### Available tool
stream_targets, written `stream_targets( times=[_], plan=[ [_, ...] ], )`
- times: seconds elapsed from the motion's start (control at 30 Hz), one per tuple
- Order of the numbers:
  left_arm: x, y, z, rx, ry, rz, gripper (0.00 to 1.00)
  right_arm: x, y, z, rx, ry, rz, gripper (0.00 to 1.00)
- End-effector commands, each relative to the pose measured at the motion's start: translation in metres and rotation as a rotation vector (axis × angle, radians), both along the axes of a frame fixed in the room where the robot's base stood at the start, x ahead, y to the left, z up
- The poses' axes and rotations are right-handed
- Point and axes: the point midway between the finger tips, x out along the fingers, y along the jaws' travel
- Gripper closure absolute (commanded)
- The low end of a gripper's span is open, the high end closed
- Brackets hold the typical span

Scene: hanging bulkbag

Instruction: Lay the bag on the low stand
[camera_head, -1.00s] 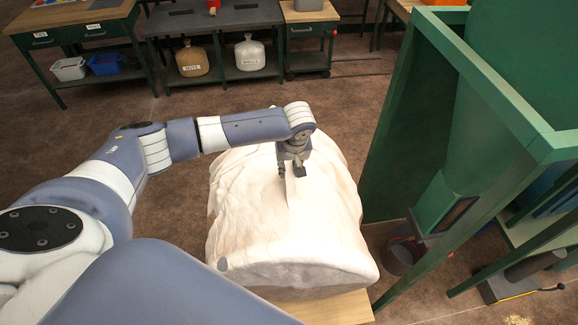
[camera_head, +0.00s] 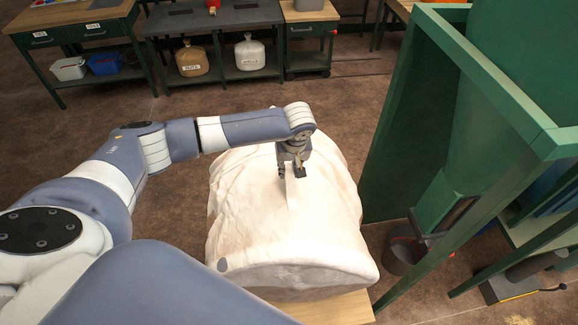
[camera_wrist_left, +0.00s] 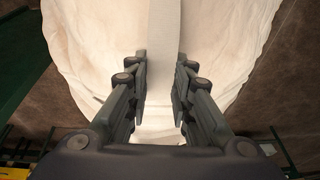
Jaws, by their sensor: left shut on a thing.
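The large off-white bag (camera_head: 318,225) lies bulging on a low wooden stand (camera_head: 340,308), of which only the front edge shows; the rest is hidden beneath the bag. My left gripper (camera_head: 292,174) is above the top of the bag, shut on the bag's pale strap (camera_head: 291,194). In the left wrist view the strap (camera_wrist_left: 164,60) runs up between the two dark fingers (camera_wrist_left: 160,100), with the bag's cloth (camera_wrist_left: 95,45) spread behind it. My right gripper does not show.
A green frame (camera_head: 500,95) with a green hopper stands close to the right of the bag. A dark bucket (camera_head: 402,255) sits on the floor by it. Benches (camera_head: 215,22) with jugs beneath line the back. The brown floor between is clear.

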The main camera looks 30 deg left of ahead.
Motion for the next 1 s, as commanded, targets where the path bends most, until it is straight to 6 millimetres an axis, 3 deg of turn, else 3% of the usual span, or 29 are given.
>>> stream_targets(
  times=[0.27,0.3,0.37,0.77,1.0],
  plan=[
    [0.003,-0.001,0.000,-0.003,-0.007,0.000,1.00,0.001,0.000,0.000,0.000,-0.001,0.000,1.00],
    [0.003,-0.001,0.000,-0.002,-0.008,0.000,0.70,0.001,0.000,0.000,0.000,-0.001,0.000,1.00],
    [0.003,0.000,0.000,-0.001,-0.007,-0.001,0.56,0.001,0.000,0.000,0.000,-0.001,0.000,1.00],
    [-0.002,-0.001,-0.002,-0.001,0.003,-0.001,0.55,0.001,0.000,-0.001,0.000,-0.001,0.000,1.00],
    [-0.007,-0.009,0.037,-0.004,-0.002,-0.003,0.55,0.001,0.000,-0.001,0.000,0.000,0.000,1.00]
  ],
)
